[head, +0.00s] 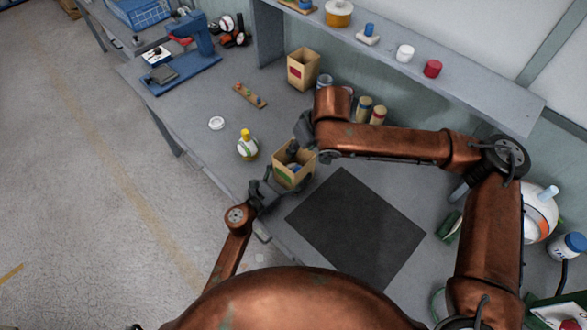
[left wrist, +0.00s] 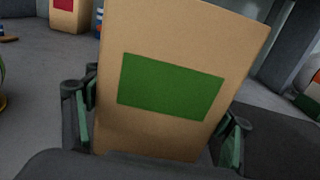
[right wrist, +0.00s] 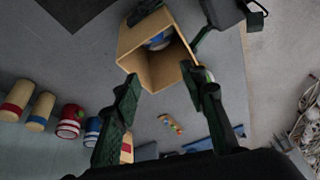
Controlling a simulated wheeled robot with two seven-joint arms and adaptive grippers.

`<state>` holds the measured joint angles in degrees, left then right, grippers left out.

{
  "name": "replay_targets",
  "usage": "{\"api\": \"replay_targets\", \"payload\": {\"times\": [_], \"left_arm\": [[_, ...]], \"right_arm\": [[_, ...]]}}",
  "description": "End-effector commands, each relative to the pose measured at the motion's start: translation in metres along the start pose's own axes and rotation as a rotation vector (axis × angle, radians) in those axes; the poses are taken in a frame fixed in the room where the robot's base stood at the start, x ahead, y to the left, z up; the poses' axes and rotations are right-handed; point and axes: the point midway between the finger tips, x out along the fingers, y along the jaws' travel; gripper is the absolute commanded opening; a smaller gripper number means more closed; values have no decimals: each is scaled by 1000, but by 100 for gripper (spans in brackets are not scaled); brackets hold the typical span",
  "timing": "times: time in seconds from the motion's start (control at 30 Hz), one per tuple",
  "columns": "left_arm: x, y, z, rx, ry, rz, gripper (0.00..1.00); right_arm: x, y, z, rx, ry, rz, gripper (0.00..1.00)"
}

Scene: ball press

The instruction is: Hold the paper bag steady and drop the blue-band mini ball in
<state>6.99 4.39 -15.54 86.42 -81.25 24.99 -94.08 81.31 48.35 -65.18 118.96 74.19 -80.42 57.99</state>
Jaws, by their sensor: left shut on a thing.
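The paper bag (head: 282,175), tan with a green label, stands open-topped on the bench. It fills the left wrist view (left wrist: 172,35). My left gripper (head: 270,186) is shut on it, one finger on each side. A white ball with blue (right wrist: 160,40) lies inside the bag, seen through its mouth in the right wrist view; its full band is hidden. My right gripper (right wrist: 165,100) is open and empty, its fingers apart above the bag mouth. In the head view it hangs just over the bag (head: 301,140).
A second bag with a red label (head: 302,70) stands farther back. A green-and-white ball with a yellow top (head: 248,147) sits left of the held bag. A dark mat (head: 355,228) lies to the right. Cans (head: 370,110) stand by the back wall.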

Motion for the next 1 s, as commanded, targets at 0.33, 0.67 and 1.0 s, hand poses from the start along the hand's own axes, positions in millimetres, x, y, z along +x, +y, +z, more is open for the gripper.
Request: {"api": "replay_targets", "payload": {"times": [0.33, 0.67, 1.0], "left_arm": [[0, 0, 0, 0, 0, 0, 52], [0, 0, 0, 0, 0, 0, 52], [0, 0, 0, 0, 0, 0, 52]], "right_arm": [[-49, 1, -2, 0, 5, 1, 39], [-108, 0, -1, -1, 2, 1, 39], [-120, 0, 0, 0, 1, 0, 39]]}}
